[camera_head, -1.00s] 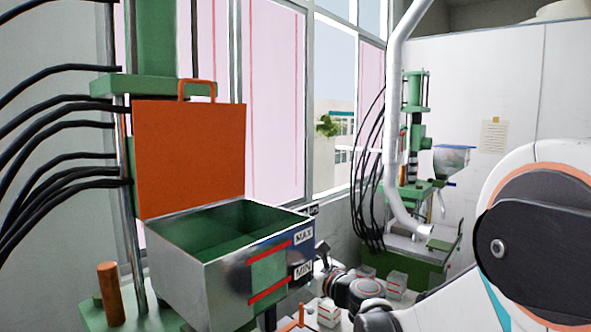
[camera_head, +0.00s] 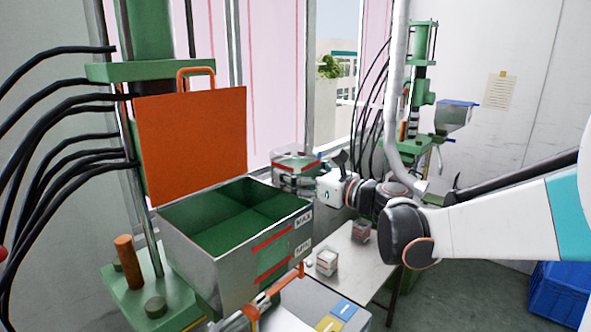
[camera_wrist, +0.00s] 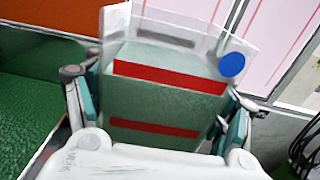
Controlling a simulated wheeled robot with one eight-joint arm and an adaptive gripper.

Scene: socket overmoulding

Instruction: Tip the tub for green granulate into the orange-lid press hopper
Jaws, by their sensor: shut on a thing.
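The press hopper (camera_head: 205,256) is a grey metal box with MAX and MIN labels and a green inside. Its orange lid (camera_head: 190,145) stands open behind it. The clear tub (camera_head: 296,160) with red bands is held beside the hopper's right rear corner, near rim height and roughly upright. In the wrist view the tub (camera_wrist: 165,95) shows green contents and a blue dot. My gripper (camera_head: 312,180) is shut on the tub, with a finger on each side; its fingers also show in the wrist view (camera_wrist: 160,110). The hopper's green inside (camera_wrist: 30,110) lies left of the tub there.
Small tubs (camera_head: 326,262) stand on a pale table (camera_head: 365,268) to the right, below my arm. An orange post (camera_head: 129,262) stands left of the hopper. A second press with its own hopper (camera_head: 455,116) is behind. A blue crate (camera_head: 560,290) is on the floor.

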